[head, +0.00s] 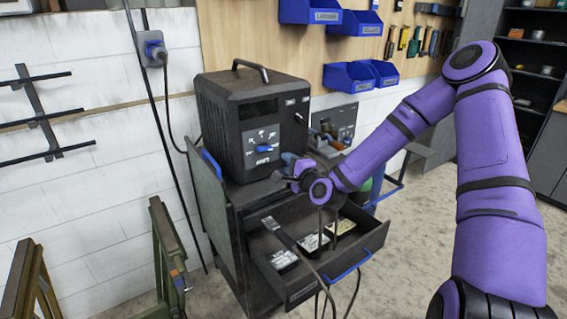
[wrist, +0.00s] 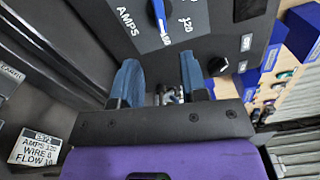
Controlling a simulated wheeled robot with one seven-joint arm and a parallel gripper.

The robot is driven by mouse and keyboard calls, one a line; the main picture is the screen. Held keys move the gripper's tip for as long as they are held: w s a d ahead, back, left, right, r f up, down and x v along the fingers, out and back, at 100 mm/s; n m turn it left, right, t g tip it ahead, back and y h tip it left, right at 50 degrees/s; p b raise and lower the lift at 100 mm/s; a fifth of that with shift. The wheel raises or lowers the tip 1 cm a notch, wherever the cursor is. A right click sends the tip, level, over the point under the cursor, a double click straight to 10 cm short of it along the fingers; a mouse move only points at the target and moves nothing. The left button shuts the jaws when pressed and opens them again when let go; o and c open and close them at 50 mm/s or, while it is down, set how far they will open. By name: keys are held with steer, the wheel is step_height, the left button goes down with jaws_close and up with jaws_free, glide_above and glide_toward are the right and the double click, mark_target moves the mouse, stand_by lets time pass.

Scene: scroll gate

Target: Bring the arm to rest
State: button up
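My purple arm (head: 495,170) reaches from the right toward a black welding machine (head: 235,125) on a dark cart. My gripper (head: 288,168) is in front of the machine's lower right front. In the wrist view its two blue fingers (wrist: 162,82) stand apart, so it is open. A small metallic piece (wrist: 171,96) shows between the finger bases; I cannot tell what it is. The machine's front panel (wrist: 222,22) fills the top of the wrist view, with a blue dial pointer (wrist: 158,14) beyond the fingers. The dial (head: 265,148) also shows in the head view.
The cart's drawer (head: 300,285) is pulled out below my gripper, with labelled cards (head: 315,242) and cables over it. Blue bins (head: 350,75) and tools hang on the wall board. Green stands (head: 165,255) are at lower left. The floor (head: 405,255) right of the cart looks clear.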

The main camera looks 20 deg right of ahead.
steer(key=s+d+r+n+g+h, duration=0.1)
steer(key=s+r+n+g, duration=0.3)
steer(key=s+r, duration=0.4)
steer(key=s+d+r+n+g+h, duration=0.1)
steer(key=s+r+n+g, duration=0.3)
steer(key=s, duration=1.3)
steer(key=s+d+r+n+g+h, duration=0.2)
steer(key=s+r+n+g, duration=0.2)
steer(key=s+r+n, duration=0.5)
steer(key=s+r, duration=0.3)
steer(key=s, duration=0.1)
steer(key=shift+s+r+h, duration=0.15)
steer(key=shift+s+h, duration=0.15)
steer(key=shift+s, duration=0.05)
